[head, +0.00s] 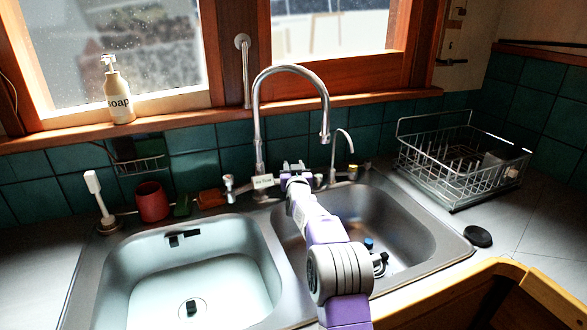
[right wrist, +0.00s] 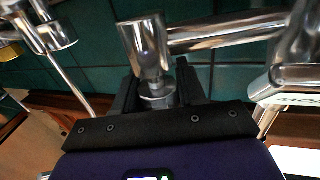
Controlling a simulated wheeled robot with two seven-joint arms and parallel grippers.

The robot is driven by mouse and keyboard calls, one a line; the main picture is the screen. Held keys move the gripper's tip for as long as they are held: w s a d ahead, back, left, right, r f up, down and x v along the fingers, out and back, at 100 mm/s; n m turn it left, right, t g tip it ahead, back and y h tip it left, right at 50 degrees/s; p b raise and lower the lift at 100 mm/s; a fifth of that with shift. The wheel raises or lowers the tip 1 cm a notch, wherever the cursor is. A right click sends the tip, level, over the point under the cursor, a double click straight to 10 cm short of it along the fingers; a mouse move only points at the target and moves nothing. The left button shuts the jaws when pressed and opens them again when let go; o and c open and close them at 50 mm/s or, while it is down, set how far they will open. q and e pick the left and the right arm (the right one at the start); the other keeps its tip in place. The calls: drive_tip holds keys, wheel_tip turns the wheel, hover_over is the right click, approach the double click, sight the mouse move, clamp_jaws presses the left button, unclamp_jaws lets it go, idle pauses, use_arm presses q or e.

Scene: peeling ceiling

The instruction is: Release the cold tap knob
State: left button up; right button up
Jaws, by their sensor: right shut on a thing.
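My right gripper (head: 295,168) reaches over the right basin to the tap fitting at the back of the sink. In the right wrist view, its dark fingers (right wrist: 160,92) are shut on a chrome tap knob (right wrist: 157,92), one finger on each side. The knob joins a chrome piece (right wrist: 143,45) with a pipe running to the right. In the head view the gripper and arm mostly hide this knob. The other tap knob (head: 229,184) shows left of the tall curved spout (head: 257,120). My left gripper is not in view.
The left basin (head: 150,270) and right basin (head: 400,225) lie in front. A thin tap (head: 334,150) stands right of the gripper. A wire dish rack (head: 455,160) is on the right counter. A red cup (head: 152,200) and a white-headed brush (head: 98,195) stand at the left.

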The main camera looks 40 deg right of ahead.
drive_tip(key=o, duration=1)
drive_tip(key=shift+c, duration=0.2)
drive_tip(key=p+v, duration=0.1)
drive_tip(key=v, duration=0.6)
drive_tip(key=shift+s+a, duration=0.2)
